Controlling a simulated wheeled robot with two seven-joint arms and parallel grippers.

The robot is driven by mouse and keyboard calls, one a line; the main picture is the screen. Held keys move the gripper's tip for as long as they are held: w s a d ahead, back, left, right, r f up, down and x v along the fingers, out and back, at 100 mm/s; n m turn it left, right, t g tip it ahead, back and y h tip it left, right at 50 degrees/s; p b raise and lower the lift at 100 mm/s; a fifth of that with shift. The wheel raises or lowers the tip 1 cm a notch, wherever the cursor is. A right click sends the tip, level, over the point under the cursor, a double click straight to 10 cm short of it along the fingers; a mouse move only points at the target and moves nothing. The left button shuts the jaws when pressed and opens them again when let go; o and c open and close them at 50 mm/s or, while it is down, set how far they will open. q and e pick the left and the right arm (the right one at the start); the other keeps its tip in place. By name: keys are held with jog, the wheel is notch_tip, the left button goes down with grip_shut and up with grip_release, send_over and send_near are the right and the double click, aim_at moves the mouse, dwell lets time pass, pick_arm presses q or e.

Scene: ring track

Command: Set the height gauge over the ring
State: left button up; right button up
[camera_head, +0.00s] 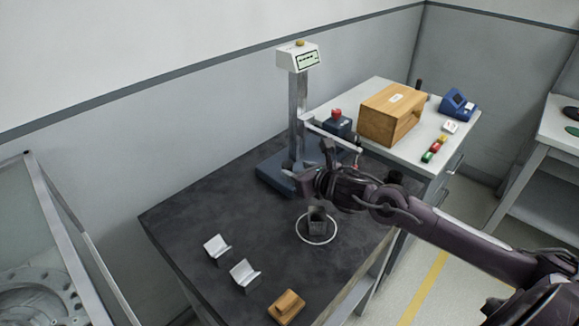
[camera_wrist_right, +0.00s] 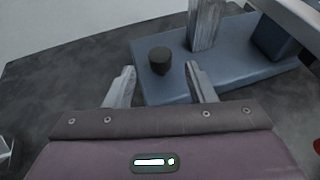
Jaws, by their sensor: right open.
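The height gauge (camera_head: 298,95) stands upright at the back of the dark table, with a grey column, a white display head and a blue base (camera_head: 272,172). Its blue base also shows in the right wrist view (camera_wrist_right: 240,65), with a dark knob (camera_wrist_right: 160,62) on it. A pale ring (camera_head: 301,235) lies on the table in front, around a small dark block (camera_head: 317,220). My right gripper (camera_head: 303,180) is beside the base. In the wrist view its fingers (camera_wrist_right: 160,84) are open and empty, with the knob just beyond and between the tips. My left gripper is out of view.
Two pale V-shaped blocks (camera_head: 244,273) and a wooden block (camera_head: 287,306) lie at the table's front left. A side bench (camera_head: 395,150) holds a wooden box (camera_head: 391,114), a red-topped dark device (camera_head: 337,124) and a blue instrument (camera_head: 457,103). The table's left middle is clear.

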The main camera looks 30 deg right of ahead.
aim_at(290, 167)
jog(key=x, duration=0.3)
jog(key=shift+x, duration=1)
jog(key=c, duration=0.5)
grip_shut()
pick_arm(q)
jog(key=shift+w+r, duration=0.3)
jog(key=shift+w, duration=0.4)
